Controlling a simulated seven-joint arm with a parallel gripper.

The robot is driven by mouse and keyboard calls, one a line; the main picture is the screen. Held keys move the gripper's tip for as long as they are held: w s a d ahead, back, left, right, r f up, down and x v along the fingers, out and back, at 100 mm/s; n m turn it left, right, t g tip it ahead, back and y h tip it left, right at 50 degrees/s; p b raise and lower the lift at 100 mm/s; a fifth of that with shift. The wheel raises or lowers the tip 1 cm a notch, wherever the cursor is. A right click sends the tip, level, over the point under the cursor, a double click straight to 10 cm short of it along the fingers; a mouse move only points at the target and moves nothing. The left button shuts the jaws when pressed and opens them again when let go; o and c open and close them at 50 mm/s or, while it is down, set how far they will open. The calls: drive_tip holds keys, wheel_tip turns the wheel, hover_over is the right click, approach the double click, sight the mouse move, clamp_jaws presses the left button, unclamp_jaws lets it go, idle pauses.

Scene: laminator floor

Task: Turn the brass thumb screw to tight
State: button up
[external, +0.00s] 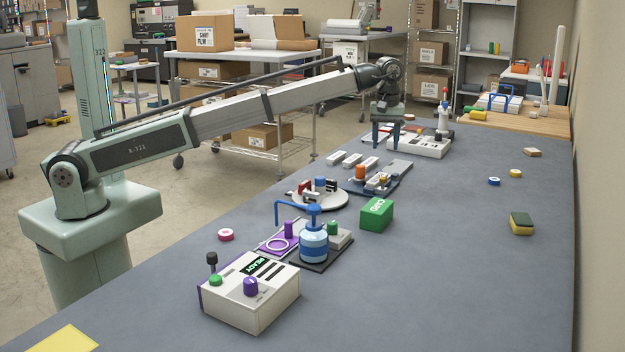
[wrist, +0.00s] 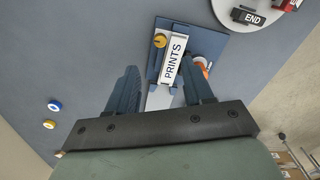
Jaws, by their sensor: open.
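The brass thumb screw (wrist: 159,41) shows in the wrist view as a small round yellow knob on a blue plate (wrist: 207,44), beside a white block labelled PRINTS (wrist: 172,62). In the external view a small brass-coloured piece on the dark blue plate (external: 383,181) appears to be the same screw. My gripper (external: 386,147) is open and empty, fingers pointing down, above and behind the plate. In the wrist view my gripper (wrist: 160,68) has its fingers spread on either side of the PRINTS block, with the screw beyond the fingertips. The screw's tightness cannot be told.
An orange knob (external: 360,172) stands on the same plate. A round white turntable (external: 332,201), a green box (external: 376,214) and a blue-striped bottle (external: 313,243) stand nearer the camera. A white device (external: 418,146) is near my gripper. The table's right side is mostly clear.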

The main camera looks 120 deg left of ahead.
sight(383, 183)
wheel_tip(383, 183, down, 10)
idle(0.5)
drive_tip(key=shift+c, duration=0.2)
clamp_jaws()
